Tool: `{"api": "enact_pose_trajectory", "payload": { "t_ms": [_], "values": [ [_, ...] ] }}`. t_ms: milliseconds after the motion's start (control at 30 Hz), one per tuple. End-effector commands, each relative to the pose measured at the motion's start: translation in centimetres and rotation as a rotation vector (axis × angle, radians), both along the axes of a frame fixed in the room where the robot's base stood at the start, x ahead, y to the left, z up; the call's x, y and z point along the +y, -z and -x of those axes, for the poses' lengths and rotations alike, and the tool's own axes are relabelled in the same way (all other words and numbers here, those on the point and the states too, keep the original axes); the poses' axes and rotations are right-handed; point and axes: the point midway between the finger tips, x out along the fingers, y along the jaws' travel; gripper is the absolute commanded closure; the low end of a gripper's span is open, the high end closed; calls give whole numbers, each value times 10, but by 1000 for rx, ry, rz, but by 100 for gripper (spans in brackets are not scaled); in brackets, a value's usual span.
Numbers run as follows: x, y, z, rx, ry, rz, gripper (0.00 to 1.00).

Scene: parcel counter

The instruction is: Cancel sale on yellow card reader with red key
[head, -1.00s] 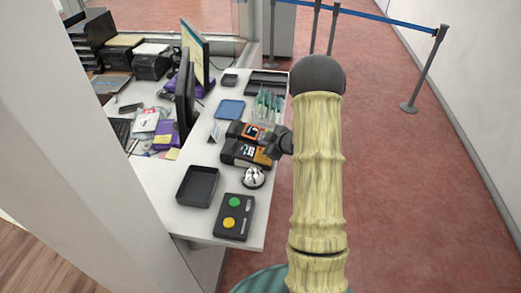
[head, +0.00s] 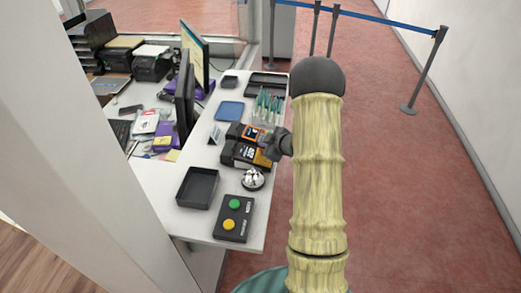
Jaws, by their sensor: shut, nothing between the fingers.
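Two dark card readers lie side by side on the white counter in the head view. The nearer one (head: 240,154) has a yellow-orange part at its right end, and the farther one (head: 240,131) has an orange part. My gripper (head: 277,147) is shut and empty, at the right end of the nearer reader, over or against it; I cannot tell whether it touches. The gripper hides part of that end. The red key cannot be made out at this size.
A silver bell (head: 253,179), a black box with green and yellow buttons (head: 234,218) and an empty black tray (head: 197,187) stand nearer on the counter. A blue tray (head: 230,109) and a pen holder (head: 268,103) lie beyond. Monitors (head: 186,95) stand left.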

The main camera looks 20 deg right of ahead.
Motion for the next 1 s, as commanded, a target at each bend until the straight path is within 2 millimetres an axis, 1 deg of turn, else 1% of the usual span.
{"api": "enact_pose_trajectory", "payload": {
  "t_ms": [700,1000],
  "values": [
    [0,0,0,0,0,0,100],
    [1,9,-1,0,0,0,100]
  ]
}}
